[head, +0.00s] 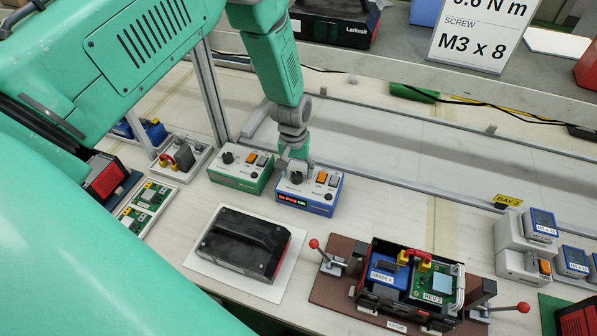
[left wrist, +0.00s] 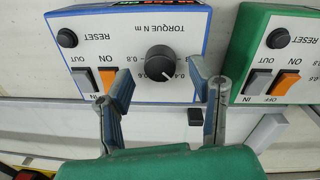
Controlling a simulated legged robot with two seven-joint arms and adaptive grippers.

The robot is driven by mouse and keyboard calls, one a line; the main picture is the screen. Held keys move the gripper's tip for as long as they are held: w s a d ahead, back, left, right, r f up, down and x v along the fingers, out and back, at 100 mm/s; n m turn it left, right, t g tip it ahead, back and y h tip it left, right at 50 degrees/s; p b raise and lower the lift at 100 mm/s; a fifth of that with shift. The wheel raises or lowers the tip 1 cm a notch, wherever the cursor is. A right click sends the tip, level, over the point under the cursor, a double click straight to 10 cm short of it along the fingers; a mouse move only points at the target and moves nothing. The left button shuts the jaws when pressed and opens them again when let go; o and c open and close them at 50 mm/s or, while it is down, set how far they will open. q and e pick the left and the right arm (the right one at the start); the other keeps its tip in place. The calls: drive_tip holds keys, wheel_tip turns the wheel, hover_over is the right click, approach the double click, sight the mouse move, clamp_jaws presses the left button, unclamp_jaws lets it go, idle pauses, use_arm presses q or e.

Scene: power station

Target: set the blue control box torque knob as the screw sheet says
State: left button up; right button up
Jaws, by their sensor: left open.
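The blue control box (head: 310,193) stands on the bench with a lit red and green display. In the left wrist view its blue-edged panel (left wrist: 95,40) shows upside down, with a black torque knob (left wrist: 160,62) among scale numbers such as 0.8, 0.6 and 0.4. A light mark on the knob seems to lie near 0.6 or 0.4; I cannot tell exactly. My left gripper (head: 293,166) is over this box; in the wrist view its open fingers (left wrist: 165,85) sit either side of the knob, apart from it. The screw sheet (head: 476,35) reads M3 x 8; its torque line is partly cut off. My right gripper is not in view.
A green control box (head: 240,169) stands close on the left of the blue one. A black case (head: 243,243) lies in front on a white sheet. A brown fixture (head: 330,285) with red-knobbed clamps is front right. The bench behind the blue box is mostly clear.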

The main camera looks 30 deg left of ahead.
use_arm(q)
drive_tip(key=shift+a+f, duration=0.3)
drive_tip(key=shift+f, duration=0.6)
drive_tip(key=shift+d, duration=0.35)
drive_tip(key=shift+c, duration=0.8)
drive_tip(key=shift+d+r, duration=0.1)
clamp_jaws()
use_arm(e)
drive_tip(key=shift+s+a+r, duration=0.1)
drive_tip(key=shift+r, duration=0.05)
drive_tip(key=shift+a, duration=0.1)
